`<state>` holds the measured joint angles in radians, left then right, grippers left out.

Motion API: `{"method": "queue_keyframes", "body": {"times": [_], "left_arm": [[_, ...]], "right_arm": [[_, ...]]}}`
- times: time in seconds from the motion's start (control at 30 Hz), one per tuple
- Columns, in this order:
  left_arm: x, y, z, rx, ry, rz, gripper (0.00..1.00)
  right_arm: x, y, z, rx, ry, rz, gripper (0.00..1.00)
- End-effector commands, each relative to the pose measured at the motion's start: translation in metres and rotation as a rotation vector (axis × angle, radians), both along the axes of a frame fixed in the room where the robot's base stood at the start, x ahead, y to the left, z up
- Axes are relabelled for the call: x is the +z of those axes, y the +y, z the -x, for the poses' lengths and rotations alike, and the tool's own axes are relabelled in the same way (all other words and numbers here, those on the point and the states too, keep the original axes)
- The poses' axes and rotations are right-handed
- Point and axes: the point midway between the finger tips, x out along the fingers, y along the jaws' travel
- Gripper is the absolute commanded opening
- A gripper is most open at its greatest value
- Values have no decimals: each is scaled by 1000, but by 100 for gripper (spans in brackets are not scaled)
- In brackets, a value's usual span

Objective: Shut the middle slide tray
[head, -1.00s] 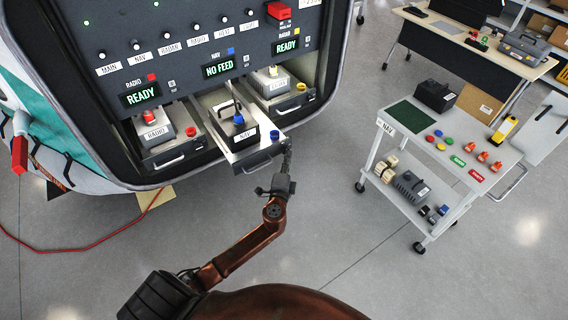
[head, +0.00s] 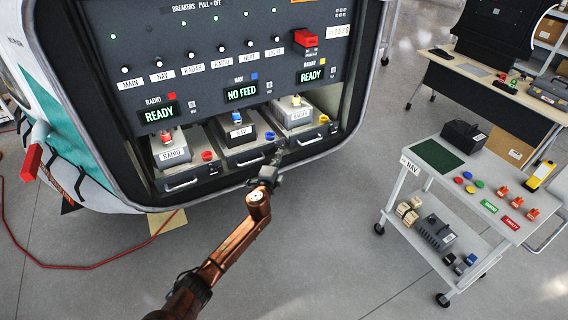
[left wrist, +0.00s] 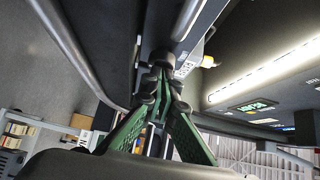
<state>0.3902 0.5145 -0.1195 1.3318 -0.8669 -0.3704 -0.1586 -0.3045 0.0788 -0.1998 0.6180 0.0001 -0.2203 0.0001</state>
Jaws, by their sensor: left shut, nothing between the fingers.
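The middle slide tray (head: 237,158), between the radio tray and the right tray, sits with its front about level with theirs. It carries a dark NAV unit (head: 240,133) with a blue knob on top, and a blue knob (head: 270,136) is on the tray's right front. My left gripper (head: 277,157) is shut and empty at the right end of the tray's front; whether it touches is hard to tell. In the left wrist view its green fingers (left wrist: 164,72) meet close to a dark panel edge. My right gripper is not in view.
The radio tray (head: 204,170) is on the left, the right tray (head: 318,136) on the right. Above, the NAV display (head: 242,93) reads NO FEED; its neighbours read READY. A white cart (head: 408,161) stands to the right. A red cable (head: 95,266) lies on the floor at left.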

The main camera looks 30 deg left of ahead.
Motion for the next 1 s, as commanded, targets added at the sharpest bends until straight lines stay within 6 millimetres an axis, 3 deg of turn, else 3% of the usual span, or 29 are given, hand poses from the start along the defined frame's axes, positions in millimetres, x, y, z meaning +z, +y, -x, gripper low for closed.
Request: {"method": "queue_keyframes", "body": {"times": [0.57, 0.67, 0.87, 1.0], "left_arm": [[3, 7, -3, 6, -2, -1, 0], [3, 1, -1, 4, -2, 0, 0], [4, -36, 9, -10, -2, 4, 0], [3, -46, 39, -11, 1, 0, 0]], "right_arm": [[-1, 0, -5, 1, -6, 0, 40], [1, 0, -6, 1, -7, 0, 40], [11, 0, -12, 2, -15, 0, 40], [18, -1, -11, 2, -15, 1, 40]]}}
